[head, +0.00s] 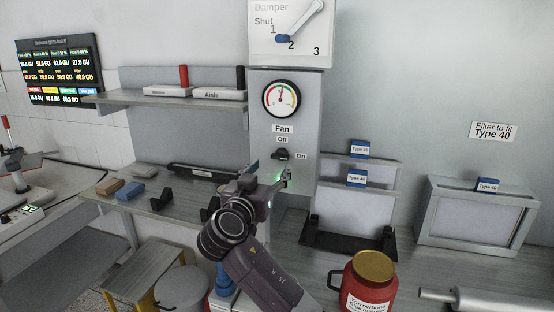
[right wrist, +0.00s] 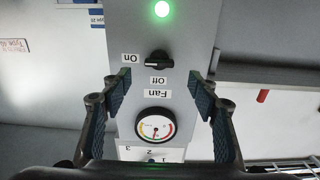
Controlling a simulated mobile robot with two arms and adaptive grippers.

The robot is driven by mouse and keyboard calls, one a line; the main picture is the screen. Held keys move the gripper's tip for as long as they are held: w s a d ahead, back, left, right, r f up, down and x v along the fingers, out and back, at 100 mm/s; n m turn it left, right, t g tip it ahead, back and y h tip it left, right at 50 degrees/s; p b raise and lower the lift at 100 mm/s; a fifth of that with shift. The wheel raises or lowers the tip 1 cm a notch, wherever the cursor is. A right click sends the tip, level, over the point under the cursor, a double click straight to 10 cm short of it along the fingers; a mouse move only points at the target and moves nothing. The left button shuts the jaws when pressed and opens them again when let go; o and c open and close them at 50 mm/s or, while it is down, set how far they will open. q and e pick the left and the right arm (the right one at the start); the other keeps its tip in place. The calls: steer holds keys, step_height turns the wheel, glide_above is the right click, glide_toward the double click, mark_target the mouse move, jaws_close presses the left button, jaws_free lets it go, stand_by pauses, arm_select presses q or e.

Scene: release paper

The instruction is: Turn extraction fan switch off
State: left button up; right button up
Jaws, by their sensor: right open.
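The fan switch (head: 281,155) is a small dark knob on the grey panel, below the "Fan" label (head: 283,129). The "Off" label (head: 282,139) is above it and the "On" label (head: 301,156) is to its right. In the right wrist view, which is upside down, the knob (right wrist: 158,60) lies sideways with its pale mark toward "On". A green lamp (right wrist: 162,9) beside it is lit. My right gripper (head: 269,172) is open and empty in front of the panel, near the knob. Its fingers (right wrist: 160,95) are spread and apart from the knob. My left gripper is out of view.
A round gauge (head: 281,98) and a damper dial (head: 291,30) are above the switch. A shelf (head: 170,99) juts out to the left. A red canister (head: 369,285) and a framed stand (head: 350,210) are to the right.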

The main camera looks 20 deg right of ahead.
mark_target(279, 158)
steer(key=p+x, duration=0.2)
steer(key=x, duration=0.3)
steer(key=shift+w+d, duration=0.15)
steer(key=shift+d, duration=0.1)
steer(key=shift+w+d, duration=0.2)
steer(key=shift+w, duration=0.2)
steer(key=shift+f, duration=0.1)
steer(key=c, duration=1.2)
steer(key=shift+o, duration=0.2)
